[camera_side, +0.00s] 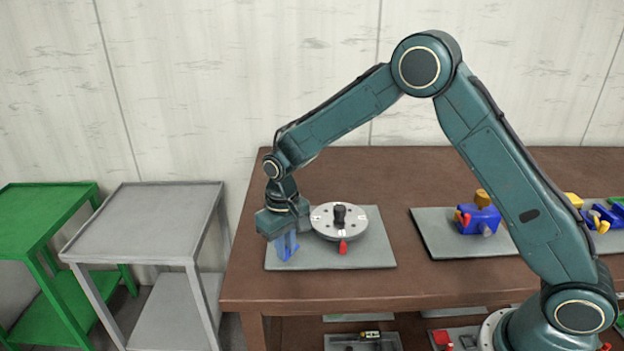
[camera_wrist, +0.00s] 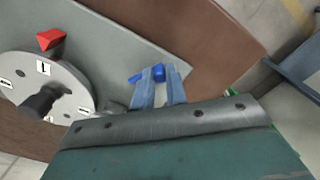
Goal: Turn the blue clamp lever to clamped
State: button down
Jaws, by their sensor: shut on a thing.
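The blue clamp lever (camera_wrist: 158,71) shows as a small dark blue piece between my fingertips in the wrist view, with another blue bit just left of the fingers. My gripper (camera_wrist: 160,82) has light blue fingers and is shut on the lever. In the side view my gripper (camera_side: 287,248) points down at the left part of a grey plate (camera_side: 370,257), left of a round dial. There the fingers and the lever blend together, and most of the lever is hidden. I cannot tell the lever's angle.
The pale dial (camera_side: 323,226) with dark marks has an upright black knob (camera_side: 340,214); a red pointer piece (camera_side: 343,248) sits at its front edge. A second grey plate with a blue, yellow and red device (camera_side: 478,218) lies right. Grey (camera_side: 145,220) and green (camera_side: 40,215) carts stand left of the table.

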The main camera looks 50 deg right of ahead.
jog(key=shift+s+n, duration=0.1)
jog(key=shift+n, duration=0.2)
jog(key=c, duration=1.4)
grip_release()
jog(key=shift+r, duration=0.1)
notch_tip(320, 180, up, 14)
